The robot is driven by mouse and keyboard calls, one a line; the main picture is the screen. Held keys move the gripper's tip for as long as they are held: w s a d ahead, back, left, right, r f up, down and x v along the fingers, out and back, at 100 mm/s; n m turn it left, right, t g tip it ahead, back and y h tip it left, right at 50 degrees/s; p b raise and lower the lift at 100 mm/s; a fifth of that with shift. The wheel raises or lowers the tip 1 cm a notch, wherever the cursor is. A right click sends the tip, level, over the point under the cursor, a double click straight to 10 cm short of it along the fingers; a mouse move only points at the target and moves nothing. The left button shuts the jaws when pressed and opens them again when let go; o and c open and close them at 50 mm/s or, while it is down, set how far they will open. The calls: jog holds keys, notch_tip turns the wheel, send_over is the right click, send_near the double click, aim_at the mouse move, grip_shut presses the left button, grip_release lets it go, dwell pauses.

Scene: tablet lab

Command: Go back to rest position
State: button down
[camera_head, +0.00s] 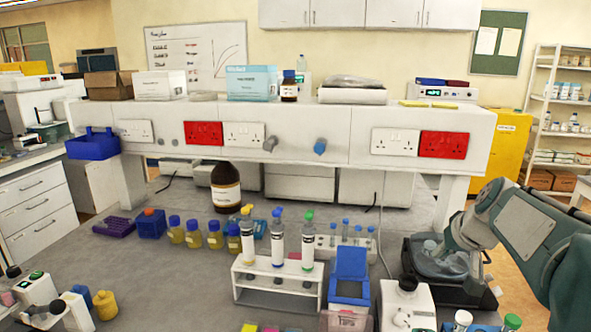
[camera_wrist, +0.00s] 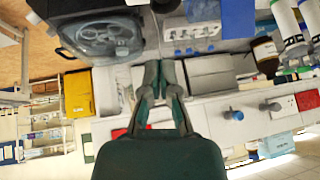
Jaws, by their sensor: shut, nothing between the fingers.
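My gripper (camera_wrist: 160,68) shows in the wrist view with its two green-grey fingers together and nothing between them. The wrist picture is turned upside down. In the head view my arm comes in from the right edge, bent, over the right end of the bench (camera_head: 190,290). My gripper's fingers cannot be made out clearly there. A black bin (camera_head: 408,262) with clear items inside is beside and partly behind my arm. The bin also shows in the wrist view (camera_wrist: 66,28), at the upper left, apart from my fingers.
A white rack (camera_head: 262,290) holds several tubes with coloured caps at the bench middle. A blue-topped box (camera_head: 349,275) stands right of it. Yellow bottles and a brown bottle (camera_head: 226,188) stand behind. A raised shelf with sockets (camera_head: 330,120) spans the back. The bench is crowded around my arm.

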jog(key=s+a+f, duration=0.2)
jog(key=s+a, duration=0.2)
jog(key=s, duration=0.4)
jog(key=s+a+f+n+g, duration=0.1)
jog(key=s+a+f, duration=0.1)
jog(key=s+a, duration=0.3)
jog(key=s+a+f+h, duration=0.1)
jog(key=s+a+f, duration=0.2)
jog(key=s, duration=0.8)
jog(key=shift+a+n, duration=0.3)
jog(key=shift+a, duration=0.8)
